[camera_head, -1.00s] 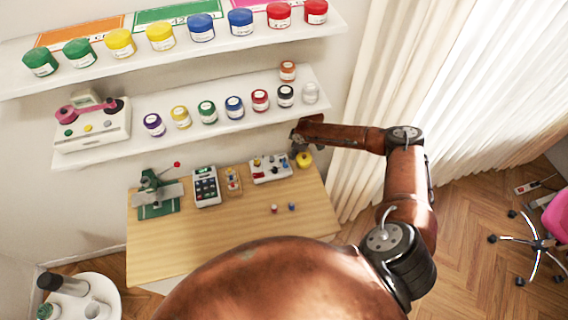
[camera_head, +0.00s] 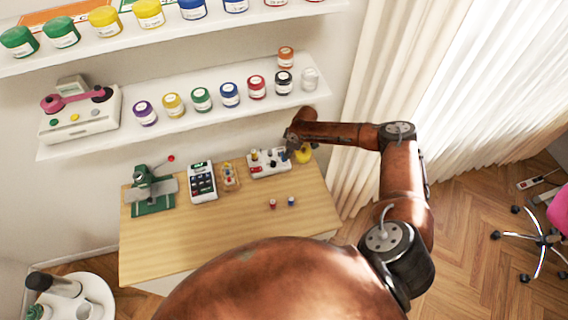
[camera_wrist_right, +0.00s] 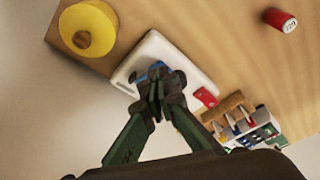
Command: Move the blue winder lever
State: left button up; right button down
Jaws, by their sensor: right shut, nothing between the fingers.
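The white winder box (camera_head: 268,163) stands at the back right of the wooden table, with small coloured parts on top. In the right wrist view the box (camera_wrist_right: 172,48) lies under my right gripper. A blue part (camera_wrist_right: 152,71), which looks like the blue lever, shows right at the fingertips and is partly hidden by them. My right gripper (camera_wrist_right: 160,92) is shut with nothing held. I cannot tell whether it touches the blue part. In the head view my right gripper (camera_head: 291,147) is at the right end of the box. My left gripper is not in view.
A yellow round thing (camera_wrist_right: 88,30) sits beside the box. A calculator-like device (camera_head: 202,182), a small wooden rack (camera_head: 229,177) and a green machine (camera_head: 152,190) stand to the left. A shelf of jars (camera_head: 200,110) hangs above.

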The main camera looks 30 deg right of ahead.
jog(key=shift+b+x, duration=0.5)
jog(key=shift+x, duration=0.3)
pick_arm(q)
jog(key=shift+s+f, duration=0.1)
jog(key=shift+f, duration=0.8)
